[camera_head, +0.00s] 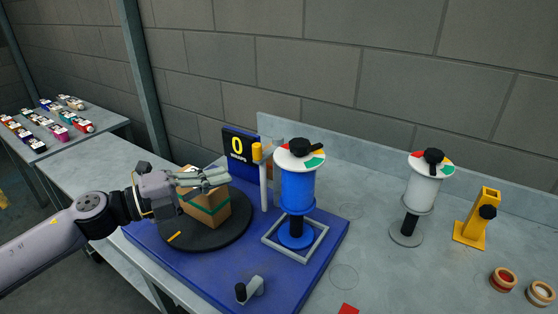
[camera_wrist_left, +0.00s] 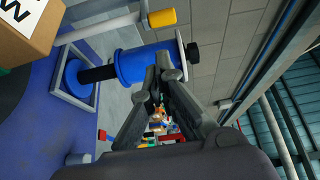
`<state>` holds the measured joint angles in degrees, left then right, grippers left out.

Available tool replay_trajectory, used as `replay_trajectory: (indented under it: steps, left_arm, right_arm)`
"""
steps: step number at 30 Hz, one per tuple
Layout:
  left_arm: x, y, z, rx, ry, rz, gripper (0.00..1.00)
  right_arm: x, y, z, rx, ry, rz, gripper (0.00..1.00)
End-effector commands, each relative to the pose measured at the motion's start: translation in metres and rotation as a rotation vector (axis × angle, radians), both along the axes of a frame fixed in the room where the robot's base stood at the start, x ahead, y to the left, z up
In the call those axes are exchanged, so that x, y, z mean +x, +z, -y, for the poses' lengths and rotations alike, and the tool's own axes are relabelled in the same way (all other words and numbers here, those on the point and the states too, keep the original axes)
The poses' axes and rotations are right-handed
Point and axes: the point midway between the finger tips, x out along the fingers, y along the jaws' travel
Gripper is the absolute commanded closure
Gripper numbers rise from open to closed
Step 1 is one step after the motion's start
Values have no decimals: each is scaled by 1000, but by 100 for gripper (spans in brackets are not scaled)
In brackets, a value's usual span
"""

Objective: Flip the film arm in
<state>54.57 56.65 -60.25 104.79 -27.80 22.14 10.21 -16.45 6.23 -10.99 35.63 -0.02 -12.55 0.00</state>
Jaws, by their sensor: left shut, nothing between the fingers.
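A pale post with a yellow cap, which looks like the film arm (camera_head: 263,185), stands upright between the turntable and the blue film roll. It also shows in the left wrist view as a pale rod with a yellow end (camera_wrist_left: 110,27). The blue film roll (camera_head: 298,187) stands on a square frame, with a coloured disc and black knob on top. My left gripper (camera_head: 227,178) is shut and empty, over the cardboard box (camera_head: 208,208) and left of the yellow cap. In the left wrist view its fingers (camera_wrist_left: 165,62) meet at the tips. My right gripper is not in view.
The box sits on a dark round turntable (camera_head: 180,238) on a blue base (camera_head: 325,240). A counter display (camera_head: 238,146) reads 0. A lever with a black knob (camera_head: 250,290) is at the front. A clear film roll (camera_head: 423,187) and yellow stand (camera_head: 478,222) are at right.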

Motion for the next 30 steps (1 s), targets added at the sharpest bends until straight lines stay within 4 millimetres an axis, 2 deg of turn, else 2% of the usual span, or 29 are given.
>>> replay_trajectory:
  steps: [7, 10, 14, 21, 25, 30]
  left_arm:
    - [0, 0, 0, 0, 0, -1, 100]
    - [1, 1, 3, -1, 0, 0, 100]
    - [7, 3, 15, -4, -2, -1, 100]
    - [26, 4, 56, -4, -1, -1, 100]
    - [34, 3, 74, -4, -1, -1, 100]
    - [42, 1, 87, -3, 1, 0, 100]
  right_arm:
    - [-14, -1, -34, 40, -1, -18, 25]
    - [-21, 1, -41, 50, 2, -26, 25]
    - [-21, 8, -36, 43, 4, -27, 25]
    - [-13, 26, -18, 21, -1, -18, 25]
    - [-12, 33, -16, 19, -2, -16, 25]
    - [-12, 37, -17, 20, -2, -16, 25]
